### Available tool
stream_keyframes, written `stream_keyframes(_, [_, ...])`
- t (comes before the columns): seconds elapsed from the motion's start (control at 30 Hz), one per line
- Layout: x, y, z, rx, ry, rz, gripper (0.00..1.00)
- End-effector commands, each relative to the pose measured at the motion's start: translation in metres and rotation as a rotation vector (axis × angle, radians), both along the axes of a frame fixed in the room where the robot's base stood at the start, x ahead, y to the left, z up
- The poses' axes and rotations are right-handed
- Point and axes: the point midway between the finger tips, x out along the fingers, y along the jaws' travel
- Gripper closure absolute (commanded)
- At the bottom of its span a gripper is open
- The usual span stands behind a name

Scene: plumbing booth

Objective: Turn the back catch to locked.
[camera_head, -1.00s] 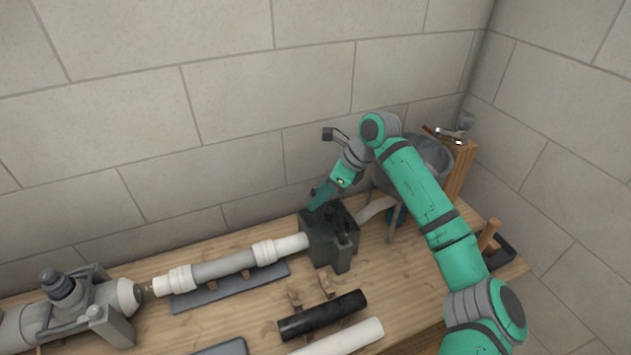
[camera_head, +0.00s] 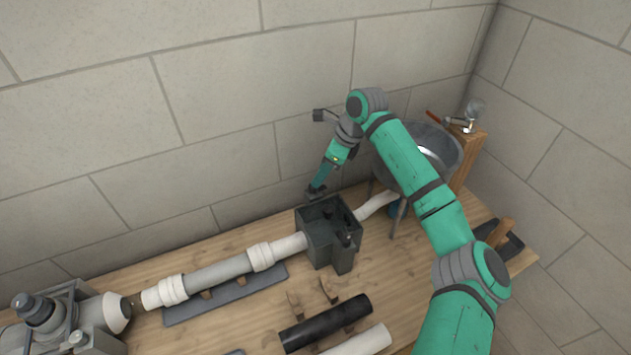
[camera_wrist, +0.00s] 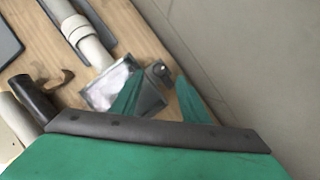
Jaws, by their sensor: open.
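A dark grey box-shaped clamp (camera_head: 330,232) stands on the bench around the end of the white and grey pipe. In the wrist view its open top (camera_wrist: 112,92) shows a pale inside. A small round knob, which looks like the back catch (camera_wrist: 158,72), sits at the box's wall-side edge; in the head view it is mostly hidden by my gripper. My gripper (camera_head: 315,190) is open and points down just above the back edge of the box. In the wrist view the fingers (camera_wrist: 158,100) are spread, with the knob beyond the gap between them. I cannot tell any contact or the catch's setting.
A pipe (camera_head: 222,270) runs left from the box toward a grey machine (camera_head: 70,320). A black tube (camera_head: 326,322) and a white tube (camera_head: 362,342) lie in front. A metal basin (camera_head: 440,150) stands right, behind my arm. The block wall is close behind.

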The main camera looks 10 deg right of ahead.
Motion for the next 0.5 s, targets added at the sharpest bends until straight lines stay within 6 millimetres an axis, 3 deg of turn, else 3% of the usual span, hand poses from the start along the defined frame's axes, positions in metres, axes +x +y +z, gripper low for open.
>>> stream_keyframes(0.2, [0.007,0.012,-0.033,0.001,0.002,0.000,0.58])
stream_keyframes(0.5, [0.011,0.016,-0.051,0.000,0.000,-0.002,0.58])
